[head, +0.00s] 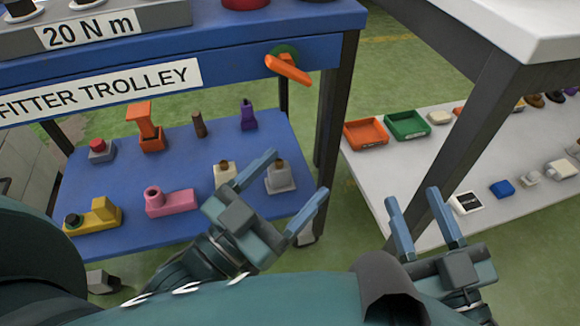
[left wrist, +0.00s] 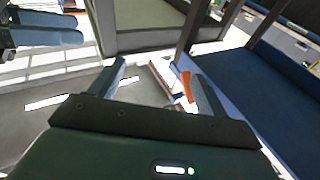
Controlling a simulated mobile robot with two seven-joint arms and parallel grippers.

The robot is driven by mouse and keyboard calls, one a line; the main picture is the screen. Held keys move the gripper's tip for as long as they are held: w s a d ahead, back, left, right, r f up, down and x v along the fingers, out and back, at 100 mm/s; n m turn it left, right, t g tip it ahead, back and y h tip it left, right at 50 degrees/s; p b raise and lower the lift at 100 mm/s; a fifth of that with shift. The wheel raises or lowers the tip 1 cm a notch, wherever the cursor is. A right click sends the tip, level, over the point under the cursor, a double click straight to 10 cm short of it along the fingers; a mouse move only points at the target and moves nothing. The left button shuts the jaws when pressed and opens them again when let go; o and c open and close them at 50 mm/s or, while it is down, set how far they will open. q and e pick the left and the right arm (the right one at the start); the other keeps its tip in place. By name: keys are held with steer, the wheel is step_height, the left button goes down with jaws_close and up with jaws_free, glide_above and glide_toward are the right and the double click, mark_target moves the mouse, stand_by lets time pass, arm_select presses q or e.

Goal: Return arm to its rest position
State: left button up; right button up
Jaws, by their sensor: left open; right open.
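My left gripper (head: 296,177) is open and empty. It is in front of the blue lower shelf of the trolley, its fingers pointing up and right. In the left wrist view its two fingers (left wrist: 160,76) are apart, and an orange part (left wrist: 184,84) shows between them, farther off. My right gripper (head: 413,196) is open and empty, its fingers pointing up in front of the white table's lower shelf. Grey-blue fingers also show at the upper left of the left wrist view. Which arm is in question cannot be told from the frames.
The blue fitter trolley (head: 230,50) has an orange handle (head: 288,68) at its right end. Its lower shelf (head: 180,155) holds several coloured parts. The white table (head: 500,25) has a leg near my right gripper; its lower shelf holds orange and green trays (head: 407,125).

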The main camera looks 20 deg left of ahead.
arm_select(q)
steer(key=s+a+r+n+g+y+p, duration=0.1)
steer(key=r+p, duration=0.4)
steer(key=p, duration=1.4)
steer(key=s+a+r+n+g+y+p, duration=0.1)
steer(key=a+r+g+y+p, duration=0.3)
steer(key=p, duration=1.5)
steer(key=shift+a+r+n+g+y+p, duration=0.2)
steer(key=shift+r+n+g+y+p, duration=0.3)
steer(key=shift+r+g, duration=0.75)
arm_select(e)
steer(key=s+d+r+m+g+h, duration=0.1)
steer(key=d+r+g+h, duration=0.1)
steer(key=r, duration=0.3)
steer(key=s+d+r+m+g+h, duration=0.1)
steer(key=d+r+m+g+h, duration=0.1)
steer(key=d+r+g+h, duration=0.1)
steer(key=shift+d+r+g+h, duration=0.25)
steer(key=shift+r+g+h, duration=0.35)
steer(key=shift+r+g, duration=0.85)
arm_select(q)
steer(key=shift+f, duration=0.1)
arm_select(e)
steer(key=shift+r, duration=0.15)
